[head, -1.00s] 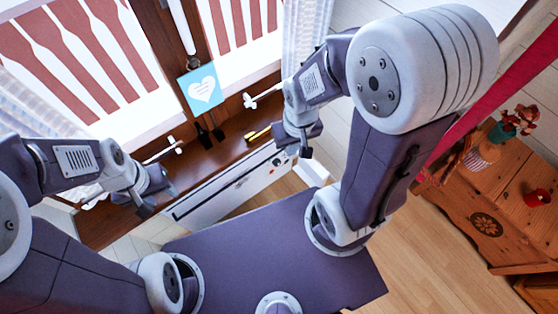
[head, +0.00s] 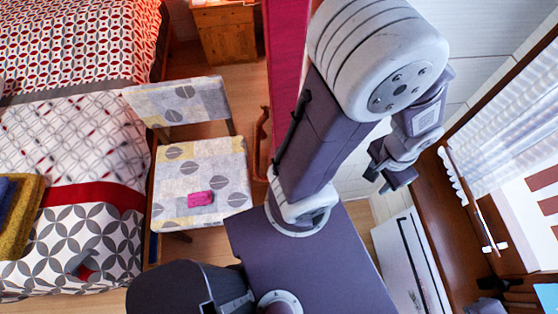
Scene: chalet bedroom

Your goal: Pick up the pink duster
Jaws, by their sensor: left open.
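The pink duster (head: 201,199) is a small pink block lying flat on the seat of a patterned chair (head: 178,162) in the head view. It lies toward the front of the seat, with nothing touching it from above. My left gripper (head: 380,181) is open and empty. It hangs over the side by the window, well to the right of the chair and apart from the duster. My right gripper is not in view.
A bed (head: 70,130) with patterned covers stands left of the chair. A red curtain (head: 285,55) hangs behind my left arm. A wooden cabinet (head: 228,32) stands at the back. A window sill (head: 437,215) runs along the right. Some floor shows around the chair.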

